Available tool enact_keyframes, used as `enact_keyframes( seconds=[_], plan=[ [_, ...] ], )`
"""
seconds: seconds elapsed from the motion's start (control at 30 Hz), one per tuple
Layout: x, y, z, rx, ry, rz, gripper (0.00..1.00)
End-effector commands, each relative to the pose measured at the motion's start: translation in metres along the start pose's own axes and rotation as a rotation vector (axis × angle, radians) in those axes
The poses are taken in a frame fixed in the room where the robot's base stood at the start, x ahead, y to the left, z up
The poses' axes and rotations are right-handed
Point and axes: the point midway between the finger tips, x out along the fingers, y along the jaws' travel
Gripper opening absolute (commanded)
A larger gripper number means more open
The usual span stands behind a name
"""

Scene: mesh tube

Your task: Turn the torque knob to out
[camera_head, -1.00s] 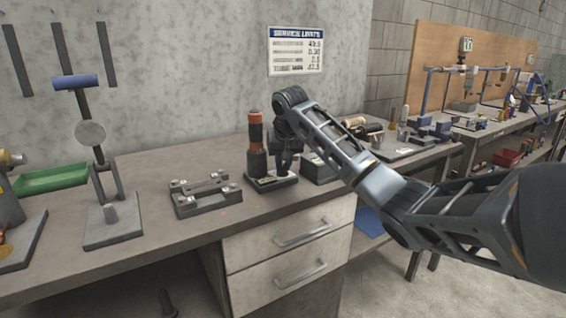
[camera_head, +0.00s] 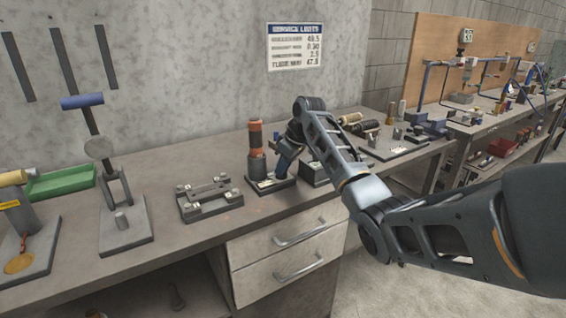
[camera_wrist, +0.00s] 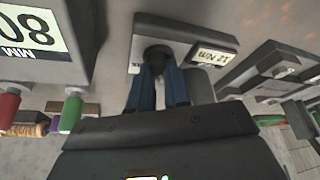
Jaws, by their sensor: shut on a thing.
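The dark round torque knob (camera_wrist: 156,54) is on a grey plate (camera_wrist: 215,38) in the wrist view. A label reading "12 Nm" is at one end of the plate. My gripper (camera_wrist: 158,72) has its two blue fingers on either side of the knob and is shut on it. In the head view my gripper (camera_head: 281,168) reaches down at a tilt to the small base plate (camera_head: 268,187). An orange and dark upright cylinder (camera_head: 255,140) stands beside it. The knob is hidden in the head view. Its pointer or setting cannot be read.
A grey box (camera_wrist: 40,40) marked "80" is left of my gripper in the wrist view, with red and green handles near it. A clamp fixture (camera_head: 208,199) stands left on the bench. Bare bench top lies between fixture and front edge.

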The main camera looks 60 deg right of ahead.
Motion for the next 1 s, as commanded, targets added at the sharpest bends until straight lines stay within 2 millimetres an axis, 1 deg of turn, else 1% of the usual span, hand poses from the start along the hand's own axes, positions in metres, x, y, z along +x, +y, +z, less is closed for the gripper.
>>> enact_keyframes(
  seconds=[0.2, 0.5, 0.7, 1.0],
  plan=[
    [-0.0003, 0.0016, -0.0012, -0.188, 0.001, -0.079, 0.00],
    [0.0009, 0.0031, -0.0011, -0.405, 0.000, -0.168, 0.00],
    [0.0008, 0.0035, -0.0018, -0.500, 0.001, -0.207, 0.00],
    [0.0002, 0.0041, -0.0023, -0.561, 0.000, -0.230, 0.00]
  ],
)
